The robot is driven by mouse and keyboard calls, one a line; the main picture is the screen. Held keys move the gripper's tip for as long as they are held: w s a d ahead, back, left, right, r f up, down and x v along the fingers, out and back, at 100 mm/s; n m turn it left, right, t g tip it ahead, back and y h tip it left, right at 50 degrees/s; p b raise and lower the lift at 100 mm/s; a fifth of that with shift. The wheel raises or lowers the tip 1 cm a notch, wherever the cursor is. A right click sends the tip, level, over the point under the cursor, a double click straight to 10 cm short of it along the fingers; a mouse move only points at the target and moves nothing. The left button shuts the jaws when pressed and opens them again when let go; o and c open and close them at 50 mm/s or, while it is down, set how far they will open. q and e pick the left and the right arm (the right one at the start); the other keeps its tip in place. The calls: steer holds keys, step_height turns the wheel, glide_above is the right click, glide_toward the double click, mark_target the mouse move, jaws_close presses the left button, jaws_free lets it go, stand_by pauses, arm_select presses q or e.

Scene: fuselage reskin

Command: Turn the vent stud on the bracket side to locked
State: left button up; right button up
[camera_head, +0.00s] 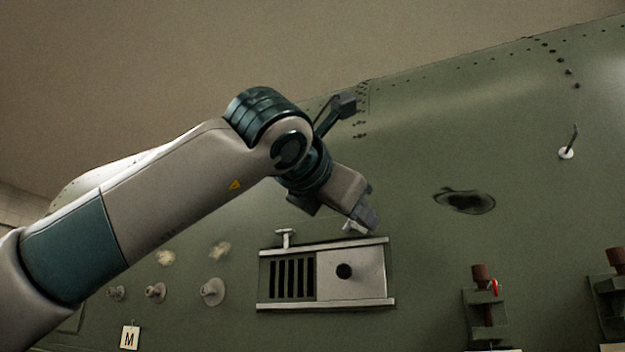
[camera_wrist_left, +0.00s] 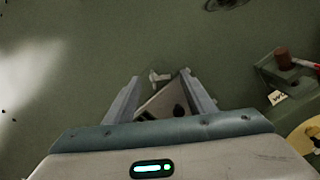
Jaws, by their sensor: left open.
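The vent panel (camera_head: 351,289) is a pale plate with dark slots on its left half and a black knob (camera_head: 344,271) on its right half. Two light T-shaped studs are at its upper edge. One stud (camera_head: 285,235) is at the left, its bar roughly level. The other stud (camera_head: 351,226), on the side of the brackets, is partly hidden by my left gripper (camera_head: 368,222). In the left wrist view that stud (camera_wrist_left: 158,77) lies between the open fingertips of my left gripper (camera_wrist_left: 161,76). I cannot tell whether they touch it. My right gripper is out of view.
Brackets with red-brown cylinders (camera_head: 479,272) (camera_head: 615,257) stand at the right. Several round fittings (camera_head: 212,291) and an M tag (camera_head: 130,338) are at the lower left. A dark oval patch (camera_head: 464,201) marks the green fuselage skin (camera_head: 430,140).

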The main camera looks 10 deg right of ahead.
arm_select(q)
steer(key=b+v, duration=0.4)
steer(key=v, duration=0.9)
steer(key=shift+s+a+b, duration=0.3)
steer(key=shift+b, duration=0.1)
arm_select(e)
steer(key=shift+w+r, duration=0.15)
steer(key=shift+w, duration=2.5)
